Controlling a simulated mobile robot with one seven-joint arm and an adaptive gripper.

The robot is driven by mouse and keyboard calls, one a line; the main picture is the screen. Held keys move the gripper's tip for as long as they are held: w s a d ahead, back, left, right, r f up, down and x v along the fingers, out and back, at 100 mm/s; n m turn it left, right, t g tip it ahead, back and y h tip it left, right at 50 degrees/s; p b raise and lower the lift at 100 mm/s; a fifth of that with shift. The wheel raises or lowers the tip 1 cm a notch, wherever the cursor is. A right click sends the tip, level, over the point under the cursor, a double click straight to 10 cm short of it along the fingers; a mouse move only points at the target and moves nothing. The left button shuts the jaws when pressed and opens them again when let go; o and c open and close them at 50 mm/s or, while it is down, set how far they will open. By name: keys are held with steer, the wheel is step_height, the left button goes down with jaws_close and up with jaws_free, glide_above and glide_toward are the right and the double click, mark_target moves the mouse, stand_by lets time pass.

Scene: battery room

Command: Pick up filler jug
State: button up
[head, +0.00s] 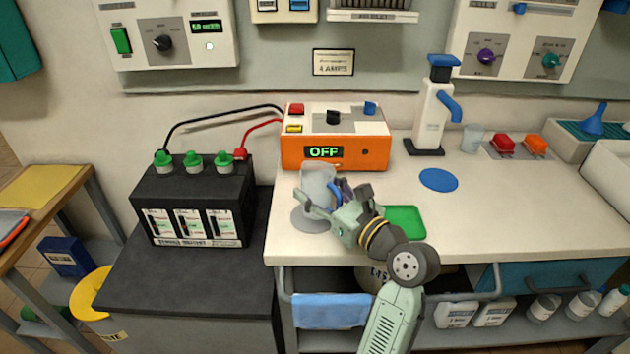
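The filler jug (317,181) looks like a pale, translucent grey vessel with a blue handle (334,192) on its right side. It is upright at the left front of the white worktop, over a round grey spot (309,221). My gripper (321,190) reaches in from the right, at the jug's handle side. Its fingers look spread, one across the jug's lower front and the other beside the handle. The gripper hides part of the jug's lower right side. I cannot tell whether the fingers touch it.
An orange charger reading OFF (335,137) stands behind the jug. A black battery (192,200) with green caps is at left, wired to it. A green mat (404,222) and blue disc (438,180) lie right. A white dispenser (432,112) stands at the back.

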steer(key=s+d+r, duration=0.1)
steer(key=s+d, duration=0.3)
steer(key=s, duration=0.9)
steer(key=shift+d+r, duration=0.15)
steer(key=shift+s, duration=0.15)
stand_by(1.2)
